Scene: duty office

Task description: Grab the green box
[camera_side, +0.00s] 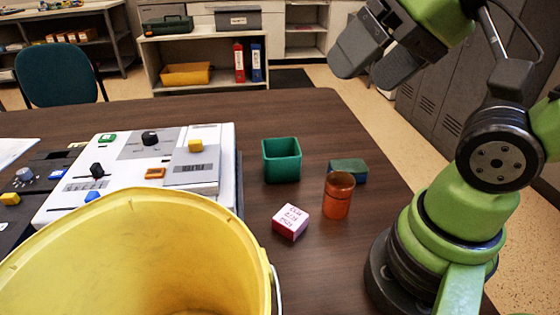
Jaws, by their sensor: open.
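A green box (281,161), open at the top and seemingly empty, stands upright on the dark wooden table. My gripper (358,66) is high at the upper right, above and beyond the table's right edge in the picture. It is open, with its grey fingers apart and nothing between them. It is well clear of both green things.
The orange-brown cup (338,196) and a pink-and-white box (290,222) stand near the green box. A yellow bucket (140,255) fills the front left, before a white control panel (130,165). The table (300,110) is bare behind the green box.

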